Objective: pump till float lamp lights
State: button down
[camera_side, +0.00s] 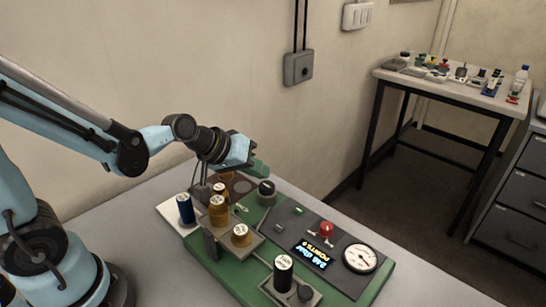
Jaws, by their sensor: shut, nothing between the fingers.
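My gripper (204,181) points down over the left part of a green board (214,259). Its thin fingers are shut and empty, close to several amber cylinders with pale tops. One amber cylinder (218,210) stands just below and right of the fingertips; I cannot tell whether they touch it. A dark panel on the board carries a red dome (326,229), a small green piece (298,210), a lit display (311,254) and a round white gauge (360,258). I cannot tell which part is the float lamp, or make out a pump.
A blue cylinder (185,208) stands left of the amber ones. A black cylinder (283,273) stands at the board's front, and a dark round knob (266,192) behind. The grey tabletop (420,285) is clear at right. A cluttered side table (440,82) stands far back.

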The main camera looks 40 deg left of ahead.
notch_tip(320, 180, up, 4)
jog(key=shift+f, duration=0.1)
jog(key=shift+w, duration=0.1)
dwell(3.1)
notch_tip(320, 180, up, 5)
send_over(259, 192)
jog(key=shift+w+d+f, duration=0.15)
jog(key=shift+w+d, duration=0.05)
jog(key=shift+w, duration=0.1)
jog(key=shift+f, duration=4.4)
jog(key=shift+f, duration=0.1)
